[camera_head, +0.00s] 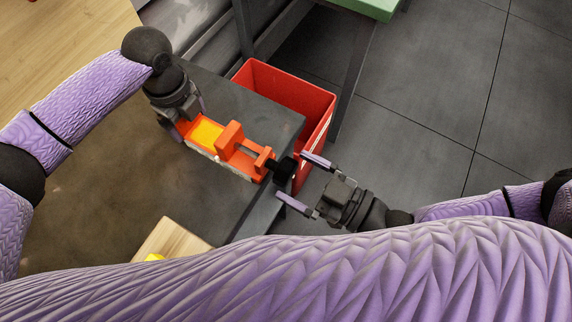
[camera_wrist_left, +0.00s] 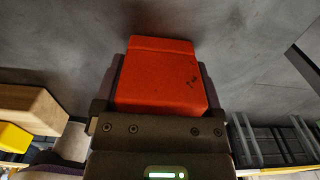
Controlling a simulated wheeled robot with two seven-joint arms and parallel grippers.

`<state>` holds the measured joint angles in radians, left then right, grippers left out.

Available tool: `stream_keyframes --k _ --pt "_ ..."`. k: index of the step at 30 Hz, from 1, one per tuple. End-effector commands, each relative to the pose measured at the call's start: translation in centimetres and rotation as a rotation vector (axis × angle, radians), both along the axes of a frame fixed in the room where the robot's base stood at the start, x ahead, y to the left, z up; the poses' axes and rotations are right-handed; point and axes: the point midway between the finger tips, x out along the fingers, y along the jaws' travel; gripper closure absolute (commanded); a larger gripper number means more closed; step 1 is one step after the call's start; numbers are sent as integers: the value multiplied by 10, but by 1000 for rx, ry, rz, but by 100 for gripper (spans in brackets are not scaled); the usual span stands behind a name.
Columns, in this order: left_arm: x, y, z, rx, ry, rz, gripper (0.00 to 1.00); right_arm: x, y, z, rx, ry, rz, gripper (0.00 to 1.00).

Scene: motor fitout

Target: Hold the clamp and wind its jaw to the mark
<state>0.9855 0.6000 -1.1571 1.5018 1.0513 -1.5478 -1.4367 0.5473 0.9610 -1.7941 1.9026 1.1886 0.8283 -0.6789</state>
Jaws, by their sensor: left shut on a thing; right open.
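The clamp (camera_head: 228,139) is orange-red with a yellow panel and lies on the dark grey table top near its right edge. Its sliding jaw stands in the middle, and a black knob (camera_head: 285,170) sticks out at its right end, by the table edge. My left gripper (camera_head: 184,128) is shut on the clamp's left end; the held orange end (camera_wrist_left: 160,78) fills the middle of the left wrist view. My right gripper (camera_head: 299,181) is open, its two purple-padded fingers spread on either side of the knob, just to its right. I cannot make out the mark.
A red bin (camera_head: 306,94) stands on the floor behind the table's right edge. A wooden block (camera_head: 172,240) with a yellow piece lies at the table's front. A green-topped table (camera_head: 370,7) is at the back. The tiled floor at right is clear.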

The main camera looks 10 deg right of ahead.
Motion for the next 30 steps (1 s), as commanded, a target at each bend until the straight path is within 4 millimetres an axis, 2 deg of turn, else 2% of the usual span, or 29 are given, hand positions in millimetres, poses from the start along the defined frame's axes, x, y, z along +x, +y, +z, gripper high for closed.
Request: stream_keyframes --k 5,14,26,27,30 --pt "0 0 0 1 1 -1 82 15 20 0 1 0 0 0" --pt "0 0 0 1 1 -1 82 18 23 0 0 1 0 2" --pt "0 0 0 1 1 -1 82 18 22 0 0 1 -1 87" --pt "0 0 0 1 1 -1 82 18 22 0 0 1 -1 91" --pt "0 0 0 1 1 -1 82 18 22 0 2 5 -1 91"
